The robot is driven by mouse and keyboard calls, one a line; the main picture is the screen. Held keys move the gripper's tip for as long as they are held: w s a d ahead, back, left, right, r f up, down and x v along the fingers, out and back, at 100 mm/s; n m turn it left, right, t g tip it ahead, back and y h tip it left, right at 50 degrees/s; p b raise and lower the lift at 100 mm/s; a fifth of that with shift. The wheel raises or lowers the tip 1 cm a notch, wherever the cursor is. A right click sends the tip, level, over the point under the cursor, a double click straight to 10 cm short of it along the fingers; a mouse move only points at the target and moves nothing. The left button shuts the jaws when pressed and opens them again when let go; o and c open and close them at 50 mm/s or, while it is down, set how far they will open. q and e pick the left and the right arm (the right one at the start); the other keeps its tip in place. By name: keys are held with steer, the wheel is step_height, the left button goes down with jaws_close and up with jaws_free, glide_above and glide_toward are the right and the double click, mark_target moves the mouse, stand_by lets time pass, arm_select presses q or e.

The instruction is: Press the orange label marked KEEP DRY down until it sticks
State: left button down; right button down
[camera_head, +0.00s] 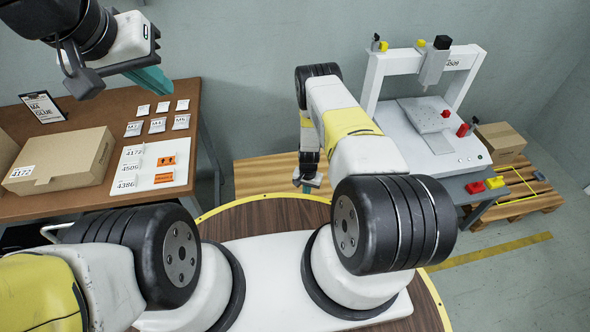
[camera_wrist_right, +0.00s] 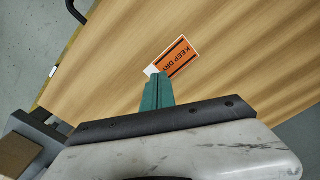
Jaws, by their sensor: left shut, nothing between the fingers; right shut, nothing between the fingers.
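The orange KEEP DRY label (camera_wrist_right: 178,58) lies on a light wooden surface (camera_wrist_right: 110,60) in the right wrist view. A small white patch shows at its lower left end. The shut teal fingertips of my right gripper (camera_wrist_right: 157,76) are at the label's lower edge and hide part of it; I cannot tell whether they touch it. In the head view my right gripper is over the wooden surface (camera_head: 262,172) behind the round table, mostly hidden by my arm, and the label is not visible there. My left gripper (camera_head: 165,86) is shut and empty, raised over the left bench.
The left bench (camera_head: 95,205) holds a cardboard box (camera_head: 62,160), small packets, and a white board (camera_head: 130,182) with numbers and orange labels. A gantry machine (camera_head: 440,130) stands at right, with red and yellow blocks near it. A carton (camera_head: 500,142) sits on a pallet.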

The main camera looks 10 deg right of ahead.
steer(key=shift+r, duration=2.7)
